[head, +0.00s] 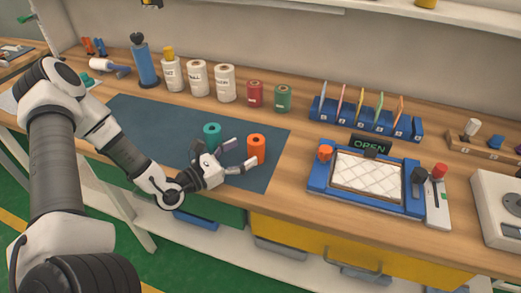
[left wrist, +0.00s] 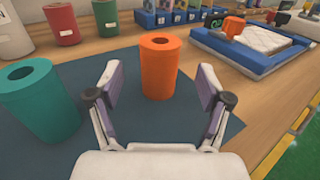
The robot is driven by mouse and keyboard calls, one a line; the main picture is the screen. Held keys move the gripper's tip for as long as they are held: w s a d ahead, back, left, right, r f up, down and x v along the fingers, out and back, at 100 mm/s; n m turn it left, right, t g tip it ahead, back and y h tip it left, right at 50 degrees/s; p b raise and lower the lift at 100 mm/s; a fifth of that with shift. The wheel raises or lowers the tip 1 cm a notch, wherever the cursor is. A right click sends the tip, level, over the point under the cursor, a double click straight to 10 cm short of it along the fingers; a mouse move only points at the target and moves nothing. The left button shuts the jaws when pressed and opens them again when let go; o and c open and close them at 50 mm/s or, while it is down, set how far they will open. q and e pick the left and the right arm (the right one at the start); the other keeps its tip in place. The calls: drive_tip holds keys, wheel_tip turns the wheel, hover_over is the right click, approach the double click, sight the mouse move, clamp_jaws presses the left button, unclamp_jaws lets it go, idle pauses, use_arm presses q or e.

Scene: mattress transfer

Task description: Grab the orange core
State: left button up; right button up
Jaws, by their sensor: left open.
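The orange core (head: 256,150) is an upright hollow cylinder on the dark blue mat (head: 150,122), near the mat's right end. In the left wrist view the orange core (left wrist: 160,68) stands straight ahead, at the far end of the gap between the fingers. My left gripper (head: 238,155) is open, its fingers pointing at the core from the left. In the left wrist view the left gripper (left wrist: 158,92) has one finger on each side of the gap, and I cannot tell whether either touches the core. My right gripper is not in view.
A teal core (head: 212,135) stands on the mat just left of the orange core and close to my gripper. A blue-framed press (head: 318,180) with an OPEN sign is to the right. Several labelled rolls (head: 225,83) and a blue slotted rack (head: 365,118) line the back.

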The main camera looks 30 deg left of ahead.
sight(249, 149)
use_arm(q)
drive_tip(key=x, duration=0.5)
drive_tip(key=shift+d+f+b, duration=0.1)
drive_tip(key=shift+f+b, duration=0.05)
drive_tip(key=shift+b, duration=0.15)
drive_tip(key=shift+c, duration=1)
drive_tip(key=c, duration=1.1)
